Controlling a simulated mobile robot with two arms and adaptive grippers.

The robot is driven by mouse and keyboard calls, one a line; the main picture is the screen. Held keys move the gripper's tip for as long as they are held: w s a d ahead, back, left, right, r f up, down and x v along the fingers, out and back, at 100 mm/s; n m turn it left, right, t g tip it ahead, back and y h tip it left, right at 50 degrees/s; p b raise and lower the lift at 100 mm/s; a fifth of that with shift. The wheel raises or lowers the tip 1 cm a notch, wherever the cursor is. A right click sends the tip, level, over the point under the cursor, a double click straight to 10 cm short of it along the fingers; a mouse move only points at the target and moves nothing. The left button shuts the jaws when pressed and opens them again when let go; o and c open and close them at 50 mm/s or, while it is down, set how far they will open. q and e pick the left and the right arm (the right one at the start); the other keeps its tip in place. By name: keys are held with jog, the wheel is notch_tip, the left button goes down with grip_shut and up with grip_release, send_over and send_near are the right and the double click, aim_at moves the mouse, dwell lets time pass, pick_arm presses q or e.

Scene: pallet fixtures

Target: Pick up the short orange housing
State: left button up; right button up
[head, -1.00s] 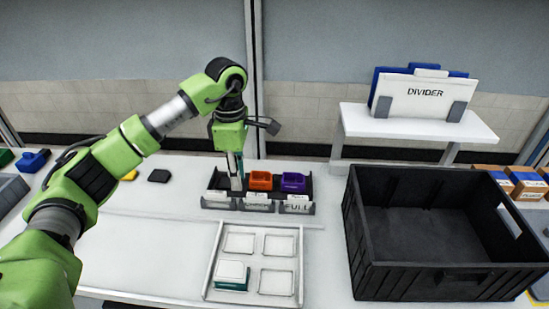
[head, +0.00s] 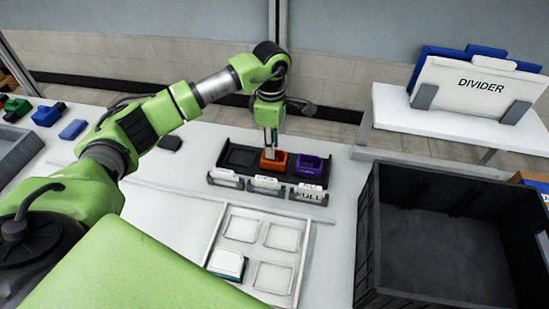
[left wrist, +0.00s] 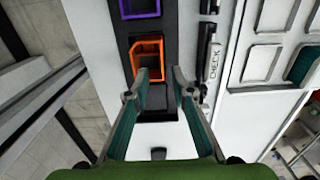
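The short orange housing (head: 275,161) sits in the middle slot of a black three-slot holder (head: 228,173). It looks like an open-topped box in the left wrist view (left wrist: 148,45). My left gripper (head: 270,148) points down at the orange housing in the head view. In the left wrist view its two fingers (left wrist: 158,74) are spread with nothing between them, and their tips are by the housing's near edge. Whether they touch it I cannot tell. My right gripper is not in view.
A purple housing (head: 309,167) sits in the right slot; the left slot is empty. Label cards (head: 265,184) stand along the holder's front. A white pallet fixture (head: 214,254) holds one teal, white-topped part (head: 228,264). A large black crate (head: 367,235) stands at right.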

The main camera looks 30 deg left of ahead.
pick_arm(q)
jog(key=shift+f, duration=0.25)
jog(key=f+p, duration=0.1)
jog(key=f, duration=0.1)
jog(key=f+p, duration=0.1)
jog(key=f, duration=0.1)
jog(key=shift+s+d+f+p, duration=0.1)
jog(key=shift+s+d+p, duration=0.05)
jog(key=shift+s+p, duration=0.15)
jog(key=shift+w+f, duration=0.15)
jog(key=shift+f, duration=0.35)
jog(key=shift+r, duration=0.1)
grip_shut()
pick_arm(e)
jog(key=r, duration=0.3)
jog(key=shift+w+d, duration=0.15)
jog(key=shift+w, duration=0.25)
